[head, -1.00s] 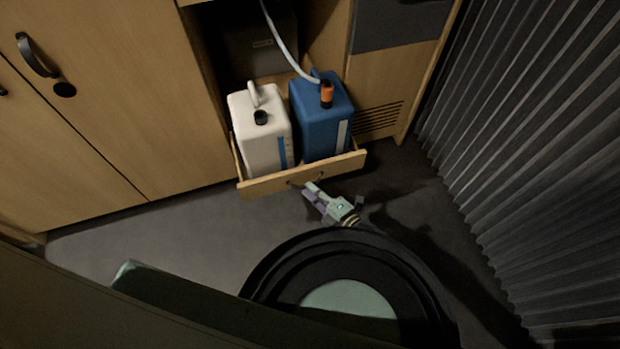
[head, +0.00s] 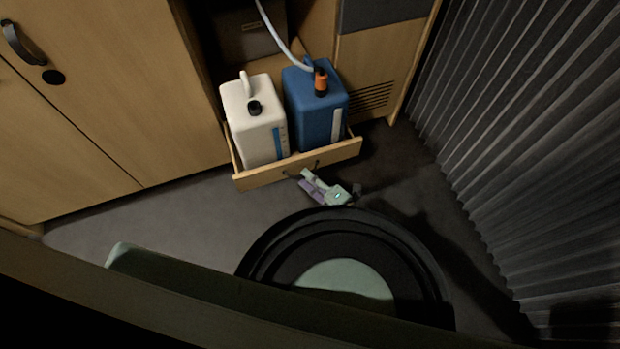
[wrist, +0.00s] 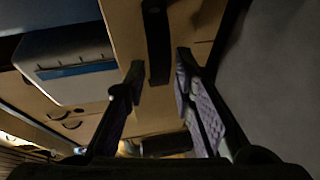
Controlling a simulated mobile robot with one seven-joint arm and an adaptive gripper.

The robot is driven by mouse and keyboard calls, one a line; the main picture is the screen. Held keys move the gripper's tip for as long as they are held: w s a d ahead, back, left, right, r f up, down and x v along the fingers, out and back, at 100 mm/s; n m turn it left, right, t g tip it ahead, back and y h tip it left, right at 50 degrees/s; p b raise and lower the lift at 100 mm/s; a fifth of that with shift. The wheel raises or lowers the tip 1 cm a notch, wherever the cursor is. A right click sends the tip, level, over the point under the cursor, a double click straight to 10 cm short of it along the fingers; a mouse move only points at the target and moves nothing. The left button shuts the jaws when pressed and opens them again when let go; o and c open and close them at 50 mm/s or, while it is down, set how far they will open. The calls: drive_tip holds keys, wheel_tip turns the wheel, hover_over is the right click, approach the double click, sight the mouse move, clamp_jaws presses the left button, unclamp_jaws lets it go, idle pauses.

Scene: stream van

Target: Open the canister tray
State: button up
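The canister tray (head: 275,175) is a wooden drawer standing out from the cabinet. It holds a white canister (head: 250,120) and a blue canister (head: 318,115) with an orange cap. Its dark handle (head: 289,173) is on the front panel, partly hidden by my gripper (head: 306,181). In the wrist view the dark handle bar (wrist: 157,45) lies between the two fingers of my gripper (wrist: 158,83), with a gap visible on each side. The fingers are apart, and I cannot tell if either touches the handle. The white canister (wrist: 70,65) also shows at upper left there.
A pale hose (head: 283,42) runs down to the blue canister. Cabinet doors (head: 90,120) stand at left and a pleated grey curtain (head: 520,140) at right. Grey floor (head: 175,215) is clear to the left in front of the tray.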

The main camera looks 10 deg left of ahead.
drive_tip(key=shift+o, duration=0.2)
drive_tip(key=v, duration=1.2)
idle(0.4)
